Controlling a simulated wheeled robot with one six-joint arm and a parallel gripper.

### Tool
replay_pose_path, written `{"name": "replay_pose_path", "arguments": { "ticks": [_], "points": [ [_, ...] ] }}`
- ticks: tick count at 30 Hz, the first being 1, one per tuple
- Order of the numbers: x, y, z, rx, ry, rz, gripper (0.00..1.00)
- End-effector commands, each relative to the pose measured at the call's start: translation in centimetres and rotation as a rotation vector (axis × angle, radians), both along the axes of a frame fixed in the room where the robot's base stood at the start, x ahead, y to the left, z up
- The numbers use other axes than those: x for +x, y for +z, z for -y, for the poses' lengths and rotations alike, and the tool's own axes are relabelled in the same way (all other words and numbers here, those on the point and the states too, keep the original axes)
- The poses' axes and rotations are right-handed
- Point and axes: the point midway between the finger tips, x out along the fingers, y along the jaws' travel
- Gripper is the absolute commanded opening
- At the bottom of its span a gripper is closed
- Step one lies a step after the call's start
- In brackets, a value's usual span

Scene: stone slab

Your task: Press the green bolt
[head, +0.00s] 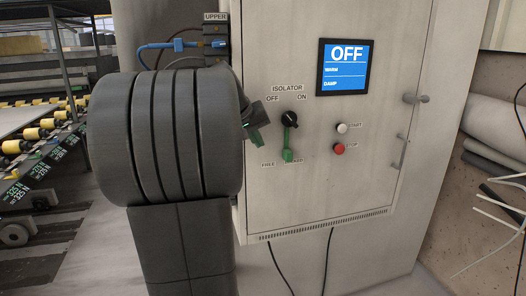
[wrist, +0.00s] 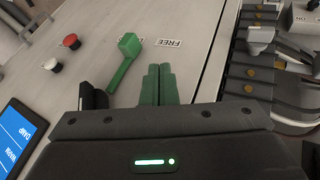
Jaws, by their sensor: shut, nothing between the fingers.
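The green bolt (head: 288,150) is a small green lever on the front of the pale cabinet, hanging below the black isolator knob (head: 290,119). In the wrist view the green bolt (wrist: 124,62) lies left of my fingers, its blocky end beside the FREE label (wrist: 168,43). My gripper (head: 259,141) is left of the bolt in the head view, its green fingers partly hidden behind my arm. In the wrist view my gripper (wrist: 159,70) is shut and empty, its fingertips apart from the bolt in the picture. Their distance from the panel is unclear.
A red stop button (head: 339,149) and a white start button (head: 342,128) sit right of the bolt. A screen (head: 345,67) reading OFF is above them. The cabinet handle (head: 400,150) is farther right.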

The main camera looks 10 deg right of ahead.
Motion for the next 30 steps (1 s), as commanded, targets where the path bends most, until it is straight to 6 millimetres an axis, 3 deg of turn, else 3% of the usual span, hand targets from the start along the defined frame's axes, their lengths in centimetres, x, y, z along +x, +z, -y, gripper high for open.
{"name": "replay_pose_path", "arguments": {
  "ticks": [6,19,25,30],
  "points": [
    [-1.0,2.0,-1.2,0.001,0.001,0.001,0.00],
    [-1.1,2.2,-1.3,0.001,-0.001,0.000,0.00],
    [-0.6,1.1,-0.6,0.001,-0.001,-0.003,0.00],
    [0.6,-1.2,0.8,0.001,-0.003,-0.004,0.00]
  ]
}}
